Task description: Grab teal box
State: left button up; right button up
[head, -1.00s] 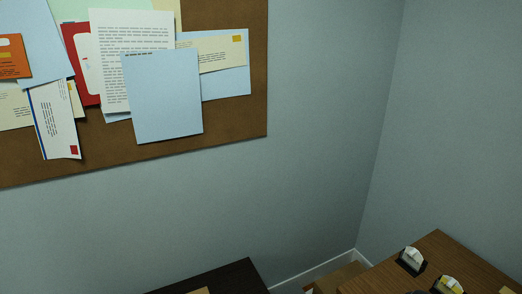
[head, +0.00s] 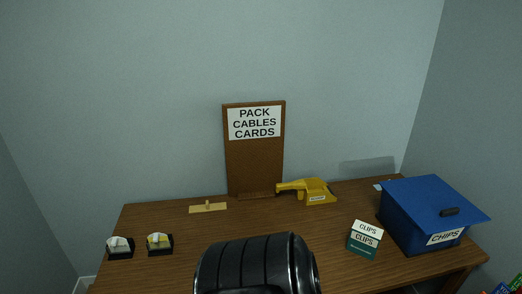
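A small teal box (head: 361,246) stands on the right half of the wooden desk in the head view. Its lid and front carry white "CLIPS" labels. A black rounded part of my own arm rises at the bottom middle, left of the box and apart from it in the picture. Neither gripper's fingers show, so what they hold cannot be seen.
The desk (head: 270,225) also bears a blue "CHIPS" bin (head: 408,217) right of the teal box, a yellow tool (head: 316,190) behind it, two card holders (head: 120,249) (head: 159,245) at left, and a sign board (head: 254,165) at the back. Mid-desk is fairly clear.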

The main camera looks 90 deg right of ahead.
aim_at(364, 239)
jog(key=z, duration=3.6)
jog(key=l, duration=0.2)
jog(key=i+z, duration=0.05)
